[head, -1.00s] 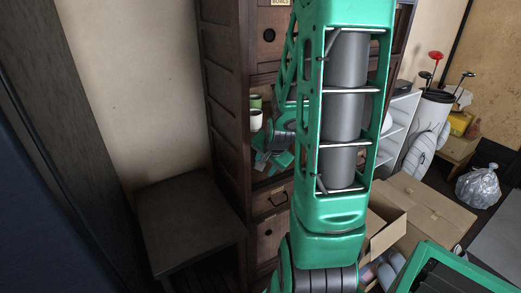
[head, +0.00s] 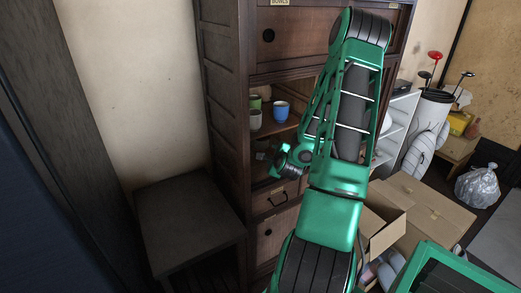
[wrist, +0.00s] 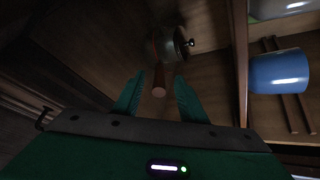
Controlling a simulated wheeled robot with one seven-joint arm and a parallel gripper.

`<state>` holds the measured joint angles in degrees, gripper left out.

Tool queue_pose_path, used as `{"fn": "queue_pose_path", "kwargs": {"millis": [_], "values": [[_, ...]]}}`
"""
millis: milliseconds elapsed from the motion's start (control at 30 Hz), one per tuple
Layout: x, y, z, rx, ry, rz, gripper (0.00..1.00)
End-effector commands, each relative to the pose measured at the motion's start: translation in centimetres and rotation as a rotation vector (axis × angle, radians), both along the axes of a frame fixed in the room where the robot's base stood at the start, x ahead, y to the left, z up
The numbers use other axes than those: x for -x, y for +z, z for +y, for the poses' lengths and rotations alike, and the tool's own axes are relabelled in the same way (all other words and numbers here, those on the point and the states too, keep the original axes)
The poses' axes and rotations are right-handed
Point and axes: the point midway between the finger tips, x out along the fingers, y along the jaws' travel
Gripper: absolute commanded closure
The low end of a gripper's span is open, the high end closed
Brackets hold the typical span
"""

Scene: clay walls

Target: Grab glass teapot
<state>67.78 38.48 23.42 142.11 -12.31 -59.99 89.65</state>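The glass teapot (wrist: 170,43) shows in the wrist view, inside a wooden cabinet compartment. It has a dim, see-through round body, a small knob and a brown wooden handle (wrist: 159,80) pointing toward my gripper. My gripper (wrist: 158,92) is open, with its two green fingers apart. The handle's end lies in line with the gap between the fingertips; whether it is between them in depth I cannot tell. In the head view my wrist is at the cabinet's lower open shelf, and I cannot make out the teapot clearly there.
A blue cup (head: 281,110), a white cup (head: 255,119) and a green cup (head: 255,102) stand on the shelf above. The cabinet (head: 225,120) side wall and a divider (wrist: 240,60) bound the space. A low dark table (head: 190,215) stands left; an open cardboard box (head: 425,210) stands right.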

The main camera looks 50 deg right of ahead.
Motion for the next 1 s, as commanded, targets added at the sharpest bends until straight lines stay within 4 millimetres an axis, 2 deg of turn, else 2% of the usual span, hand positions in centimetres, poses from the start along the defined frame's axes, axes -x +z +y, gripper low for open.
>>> {"fn": "queue_pose_path", "kwargs": {"millis": [333, 600, 933, 967, 1000], "values": [[-2.1, -1.3, -1.5, 0.001, 0.001, 0.002, 0.62], [-4.7, -2.8, -3.4, 0.001, 0.002, 0.003, 0.62], [-5.2, -3.1, -3.7, 0.002, 0.003, 0.003, 0.62], [-5.2, -3.1, -3.7, 0.002, 0.003, 0.003, 0.67], [-5.2, -3.1, -3.7, 0.001, 0.002, 0.003, 0.76]]}}
